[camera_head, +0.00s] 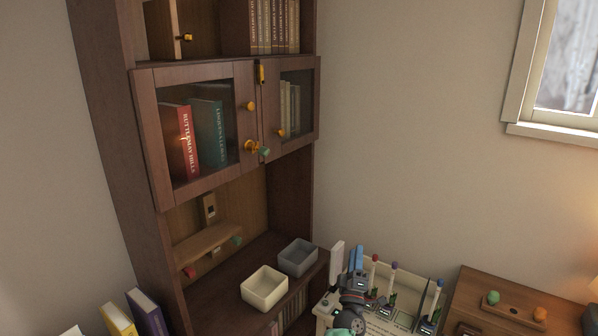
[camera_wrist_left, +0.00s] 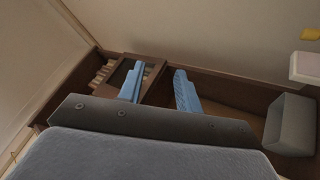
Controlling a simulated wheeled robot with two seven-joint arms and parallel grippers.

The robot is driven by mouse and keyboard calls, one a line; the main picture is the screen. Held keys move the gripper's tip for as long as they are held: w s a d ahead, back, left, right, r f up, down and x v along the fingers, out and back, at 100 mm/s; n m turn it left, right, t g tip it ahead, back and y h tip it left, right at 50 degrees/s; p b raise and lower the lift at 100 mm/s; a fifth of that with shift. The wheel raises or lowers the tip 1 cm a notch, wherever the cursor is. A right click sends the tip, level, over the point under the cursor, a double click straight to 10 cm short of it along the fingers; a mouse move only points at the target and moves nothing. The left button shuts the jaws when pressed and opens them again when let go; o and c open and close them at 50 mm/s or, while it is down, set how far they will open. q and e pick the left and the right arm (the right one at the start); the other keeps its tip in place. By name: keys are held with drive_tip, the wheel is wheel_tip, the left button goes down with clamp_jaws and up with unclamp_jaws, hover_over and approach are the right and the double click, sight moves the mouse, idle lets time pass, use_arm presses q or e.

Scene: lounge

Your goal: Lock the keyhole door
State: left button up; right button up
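The keyhole door is one of the two glass-fronted doors of a dark wooden bookcase. The left door (camera_head: 158,140) and right door (camera_head: 306,115) both look closed or nearly so. A brass-coloured lock piece (camera_head: 251,146) sits low where they meet. A green-ended piece (camera_head: 265,152), perhaps a key, sticks out beside it; whether it is inserted I cannot tell. My left gripper (camera_head: 357,258) is below and right of the doors, away from the lock. Its blue fingers in the left wrist view (camera_wrist_left: 158,88) are apart with nothing between them. My right gripper is not seen.
A cream bin (camera_head: 265,288) and grey bin (camera_head: 298,257) stand on the lower shelf. A pale rack (camera_head: 405,320) with coloured-topped rods is near my arm. A low wooden cabinet (camera_head: 470,290) is at right. Open air lies before the doors.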

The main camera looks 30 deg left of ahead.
use_arm(q)
drive_tip(key=s+a+r+n+g+y+p, duration=0.1)
drive_tip(key=s+a+r+n+g+y, duration=0.3)
drive_tip(key=r+n+g, duration=0.45)
drive_tip(key=s+a+r+n+g+y+p, duration=0.15)
drive_tip(key=a+r+n+g+y, duration=0.35)
drive_tip(key=r+n, duration=0.7)
drive_tip(key=s+a+r+n+g+y+p, duration=0.1)
drive_tip(key=s+a+r+n+g+y, duration=0.2)
drive_tip(key=a+r+n+g, duration=0.5)
drive_tip(key=shift+w+a+r+n+t+p, duration=0.15)
drive_tip(key=shift+a+r+n+t+p, duration=0.25)
drive_tip(key=shift+a, duration=0.2)
drive_tip(key=shift+w+a+r+n+t+p, duration=0.1)
drive_tip(key=shift+a+r+n+t+p, duration=0.2)
drive_tip(key=shift+a+r, duration=0.2)
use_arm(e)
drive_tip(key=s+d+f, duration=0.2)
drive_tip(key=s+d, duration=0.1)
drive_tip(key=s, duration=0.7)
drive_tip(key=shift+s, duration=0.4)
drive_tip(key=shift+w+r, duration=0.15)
